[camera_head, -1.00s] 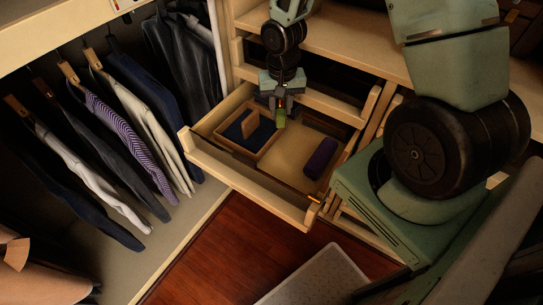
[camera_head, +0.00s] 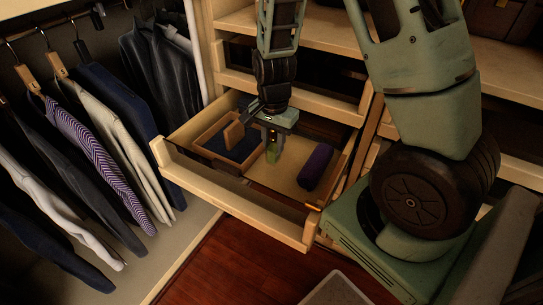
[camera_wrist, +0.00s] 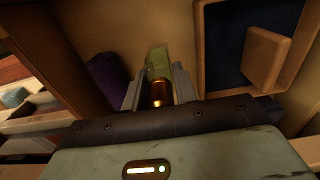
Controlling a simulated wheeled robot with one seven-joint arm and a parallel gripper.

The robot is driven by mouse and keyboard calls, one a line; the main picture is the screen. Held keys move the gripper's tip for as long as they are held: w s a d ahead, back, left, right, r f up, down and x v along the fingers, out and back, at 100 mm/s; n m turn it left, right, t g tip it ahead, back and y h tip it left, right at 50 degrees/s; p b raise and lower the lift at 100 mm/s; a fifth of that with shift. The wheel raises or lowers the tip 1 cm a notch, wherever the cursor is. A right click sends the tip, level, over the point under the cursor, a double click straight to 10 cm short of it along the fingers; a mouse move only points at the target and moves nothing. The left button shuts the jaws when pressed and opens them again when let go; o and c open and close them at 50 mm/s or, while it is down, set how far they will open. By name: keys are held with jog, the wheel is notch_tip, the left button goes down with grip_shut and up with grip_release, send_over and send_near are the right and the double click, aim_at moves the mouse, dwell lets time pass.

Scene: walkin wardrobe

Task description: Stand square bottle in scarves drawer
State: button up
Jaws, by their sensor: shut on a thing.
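The square bottle, greenish glass with a gold part, is between my gripper's fingers (camera_wrist: 157,92). The bottle (camera_wrist: 157,62) points away from the wrist, its gold part nearest the palm. In the head view my gripper (camera_head: 273,142) is over the open scarves drawer (camera_head: 240,196), holding the bottle (camera_head: 271,156) roughly upright between the wooden box and the purple roll. Whether the bottle's base touches the drawer floor cannot be told. A purple rolled scarf (camera_head: 315,167) lies right of the bottle; it shows left of my gripper in the wrist view (camera_wrist: 106,75).
A wooden box (camera_head: 206,139) with dark blue lining and an upright wooden piece (camera_head: 234,134) sits in the drawer's left part. Bare drawer floor shows around the bottle. Shelves rise behind; hanging clothes (camera_head: 110,150) are at left. A pale bin (camera_head: 337,290) stands on the floor.

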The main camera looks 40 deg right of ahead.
aim_at(273, 152)
jog(key=shift+f+b, duration=0.45)
jog(key=shift+f, duration=1.6)
jog(key=shift+f, duration=0.2)
jog(key=o, duration=1.1)
jog(key=shift+c, duration=0.2)
jog(key=shift+r, duration=0.15)
